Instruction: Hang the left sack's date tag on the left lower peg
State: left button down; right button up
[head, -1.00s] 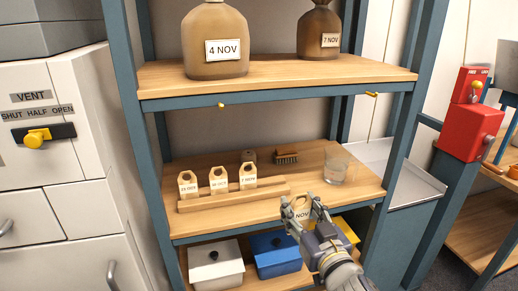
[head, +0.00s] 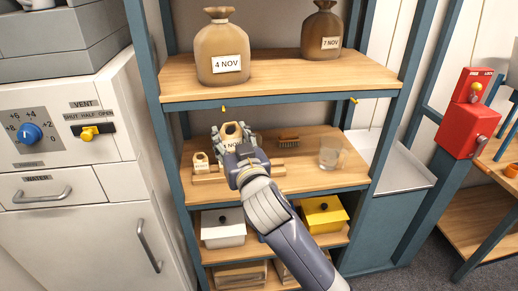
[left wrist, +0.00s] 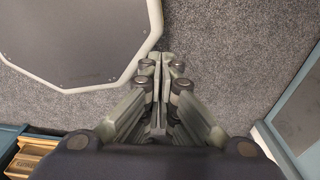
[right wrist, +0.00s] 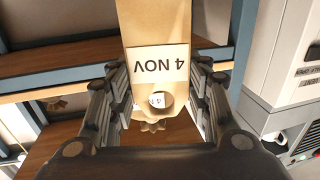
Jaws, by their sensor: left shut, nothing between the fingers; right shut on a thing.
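The left sack (head: 222,62), brown and labelled 4 NOV, stands on the upper shelf. My right gripper (head: 232,142) is shut on the tan date tag (head: 232,130), which has a white 4 NOV label and a hole at its top. The tag also shows between the fingers in the right wrist view (right wrist: 157,25), with the sack partly hidden behind it. The yellow left lower peg (head: 223,108) sticks out from the upper shelf's front edge, a little above the tag and apart from it. My left gripper (left wrist: 160,75) is shut and empty above the carpet.
The 7 NOV sack (head: 321,30) stands at the right of the upper shelf, above another yellow peg (head: 353,101).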

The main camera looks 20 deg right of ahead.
jog(key=shift+a+r, duration=0.55)
jog(key=shift+r, duration=0.15)
jog(key=shift+w+d+f+b, duration=0.1)
jog(key=shift+w+d+b, duration=0.1)
jog(key=shift+w, duration=0.6)
jog(key=shift+w+d+f+b, duration=0.15)
jog(key=shift+w+d, duration=0.1)
jog(key=shift+w, duration=0.6)
jog(key=shift+w+d+f+b, duration=0.1)
jog(key=shift+w+d+b, duration=0.1)
jog(key=shift+w, duration=0.6)
pick_arm(q)
jog(key=shift+w+d+f+b, duration=0.15)
jog(key=shift+f+b, duration=0.15)
jog(key=shift+f, duration=0.25)
pick_arm(e)
jog(key=shift+w+d, duration=0.2)
jog(key=shift+w, duration=0.45)
jog(key=shift+w+d, duration=0.15)
jog(key=shift+w, duration=0.5)
jog(key=shift+f, duration=0.15)
